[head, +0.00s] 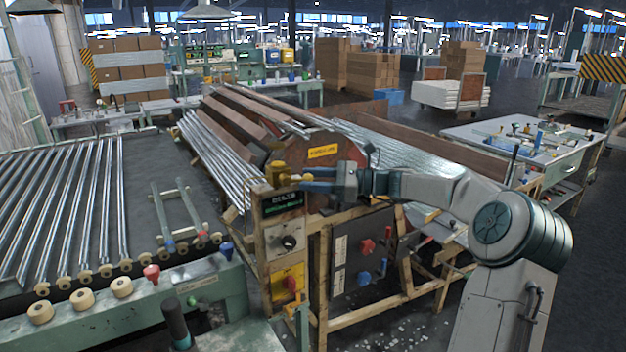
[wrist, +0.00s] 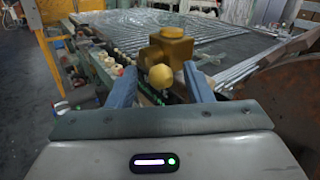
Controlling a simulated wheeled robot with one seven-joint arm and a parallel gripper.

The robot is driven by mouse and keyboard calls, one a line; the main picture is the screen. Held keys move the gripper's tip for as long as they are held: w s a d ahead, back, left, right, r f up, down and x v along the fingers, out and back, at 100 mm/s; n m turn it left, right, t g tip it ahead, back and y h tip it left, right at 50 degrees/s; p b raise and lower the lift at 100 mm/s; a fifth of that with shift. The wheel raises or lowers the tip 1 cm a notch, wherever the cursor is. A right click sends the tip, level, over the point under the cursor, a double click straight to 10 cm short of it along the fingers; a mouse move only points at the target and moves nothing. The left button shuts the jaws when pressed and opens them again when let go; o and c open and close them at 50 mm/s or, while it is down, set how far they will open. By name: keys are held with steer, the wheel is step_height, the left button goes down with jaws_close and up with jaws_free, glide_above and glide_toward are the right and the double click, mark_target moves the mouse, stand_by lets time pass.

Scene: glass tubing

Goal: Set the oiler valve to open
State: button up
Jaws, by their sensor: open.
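The oiler valve is a brass-yellow block (head: 277,174) on top of a narrow wooden post, above a dark panel with green lettering. In the wrist view its squarish body (wrist: 171,46) stands ahead, with a round yellow knob (wrist: 160,77) nearer to me. My gripper (head: 303,181) reaches in from the right at the valve's height. Its two blue fingers (wrist: 159,80) are open, one on each side of the knob. I see a gap on both sides and no clear contact. The valve's lever position cannot be made out.
Glass tubes (head: 75,205) lie on the left rack. A rust-brown drum (head: 318,165) is close behind.

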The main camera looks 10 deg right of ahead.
steer(key=shift+c, duration=0.4)
steer(key=c, duration=0.9)
steer(key=shift+r, duration=0.1)
